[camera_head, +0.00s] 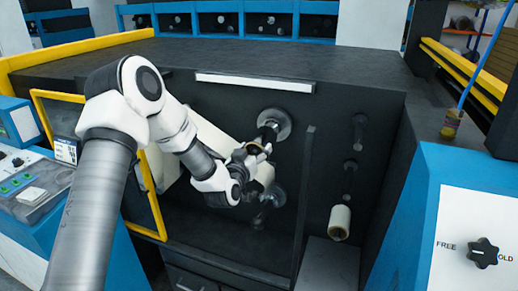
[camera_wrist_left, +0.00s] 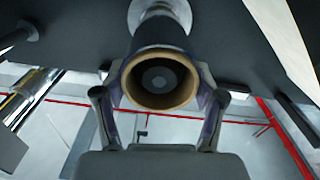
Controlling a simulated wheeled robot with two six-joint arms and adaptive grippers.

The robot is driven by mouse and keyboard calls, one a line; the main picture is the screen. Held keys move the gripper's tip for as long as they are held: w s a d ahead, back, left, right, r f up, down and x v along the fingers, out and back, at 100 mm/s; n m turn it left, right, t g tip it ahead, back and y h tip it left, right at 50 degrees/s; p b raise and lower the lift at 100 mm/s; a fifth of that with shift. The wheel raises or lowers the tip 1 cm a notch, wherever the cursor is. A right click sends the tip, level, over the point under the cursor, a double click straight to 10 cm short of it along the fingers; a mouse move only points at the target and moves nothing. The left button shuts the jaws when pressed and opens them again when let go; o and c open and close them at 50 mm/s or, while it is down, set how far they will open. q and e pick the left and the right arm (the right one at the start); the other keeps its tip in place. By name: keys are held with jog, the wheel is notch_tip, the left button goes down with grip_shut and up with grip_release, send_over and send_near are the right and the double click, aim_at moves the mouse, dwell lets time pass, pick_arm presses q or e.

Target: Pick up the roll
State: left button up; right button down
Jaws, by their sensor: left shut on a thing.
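The roll (camera_wrist_left: 160,82) is seen end-on in the left wrist view, with a tan ring-shaped rim and a dark hollow with a grey centre. My left gripper (camera_wrist_left: 160,98) has one finger on each side of it and is shut on it. In the head view my left gripper (camera_head: 258,152) is inside the dark machine bay, in front of a round metal flange (camera_head: 274,124). A cream cylinder (camera_head: 265,173) shows just below the fingers, partly hidden by them. I cannot tell whether the held roll is still on its spindle. My right gripper is not in view.
A second cream roll (camera_head: 340,223) sits on a holder at the right of the bay. A dark upright divider (camera_head: 304,195) stands between it and my gripper. A yellow-framed door (camera_head: 152,196) is at the left. A blue panel with a knob (camera_head: 482,252) is at the right.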

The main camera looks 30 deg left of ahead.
pick_arm(q)
jog(key=b+v, duration=0.2)
jog(key=v, duration=1.2)
jog(key=shift+s+b, duration=0.2)
jog(key=shift+b, duration=0.1)
jog(key=shift+d, duration=0.15)
